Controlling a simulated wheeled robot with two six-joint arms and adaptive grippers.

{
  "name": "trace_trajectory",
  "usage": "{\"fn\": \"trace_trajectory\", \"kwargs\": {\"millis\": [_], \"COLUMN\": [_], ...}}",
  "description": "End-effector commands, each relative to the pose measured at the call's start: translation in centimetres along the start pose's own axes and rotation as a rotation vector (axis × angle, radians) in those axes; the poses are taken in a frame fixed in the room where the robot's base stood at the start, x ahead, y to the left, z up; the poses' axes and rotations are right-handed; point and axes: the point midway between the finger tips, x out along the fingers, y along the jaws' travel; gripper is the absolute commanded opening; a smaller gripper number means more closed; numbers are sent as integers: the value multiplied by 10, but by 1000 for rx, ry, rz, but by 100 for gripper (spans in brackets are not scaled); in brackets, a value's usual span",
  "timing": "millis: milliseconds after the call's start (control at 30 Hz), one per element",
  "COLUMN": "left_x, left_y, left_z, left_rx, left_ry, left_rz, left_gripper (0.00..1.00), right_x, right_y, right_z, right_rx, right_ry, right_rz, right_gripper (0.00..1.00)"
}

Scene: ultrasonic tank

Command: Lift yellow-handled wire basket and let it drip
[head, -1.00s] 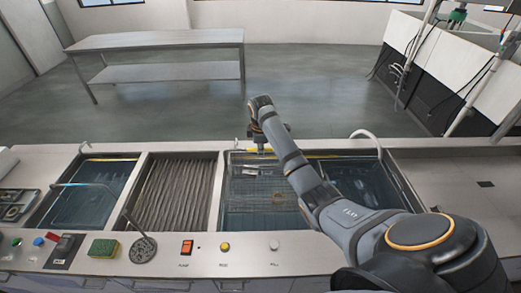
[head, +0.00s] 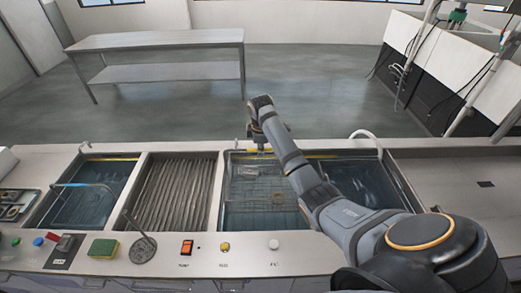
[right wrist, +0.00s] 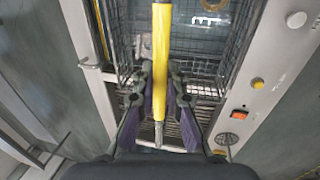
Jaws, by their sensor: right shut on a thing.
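The wire basket (head: 243,190) is in the tank right of centre, in the head view. Its wire mesh also shows in the right wrist view (right wrist: 120,35), with the yellow handle (right wrist: 160,50) running down the middle. My right gripper (head: 262,150) is over the back of the basket, at the tank's rear edge. In the right wrist view, my right gripper (right wrist: 160,103) has its dark fingers on both sides of the yellow handle and is shut on it. Small metal parts show in the basket. I cannot tell how far the basket stands above the tank floor. My left gripper is out of view.
A ribbed bay (head: 180,190) lies left of the basket's tank, with another water-filled tank (head: 85,200) beyond it. A curved spout (head: 366,135) stands behind the right tank. Buttons, an orange switch (head: 187,246) and a sponge (head: 103,248) line the front ledge.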

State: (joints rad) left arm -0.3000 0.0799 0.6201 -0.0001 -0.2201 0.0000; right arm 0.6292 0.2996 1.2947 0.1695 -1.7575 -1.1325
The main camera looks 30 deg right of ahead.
Motion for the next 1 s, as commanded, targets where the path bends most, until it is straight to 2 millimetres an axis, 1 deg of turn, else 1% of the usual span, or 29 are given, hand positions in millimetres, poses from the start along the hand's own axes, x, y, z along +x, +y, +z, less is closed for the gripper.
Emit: {"fn": "trace_trajectory", "kwargs": {"millis": [533, 1000], "left_x": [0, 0], "left_y": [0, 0], "left_z": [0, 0], "left_rx": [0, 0], "left_ry": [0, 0], "left_rz": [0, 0], "left_gripper": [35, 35], "right_x": [-4, -50], "right_y": [2, 11], "right_z": [0, 0], "right_rx": [0, 0], "right_ry": [1, 2], "right_rz": [5, 6], "right_gripper": [0, 0]}}
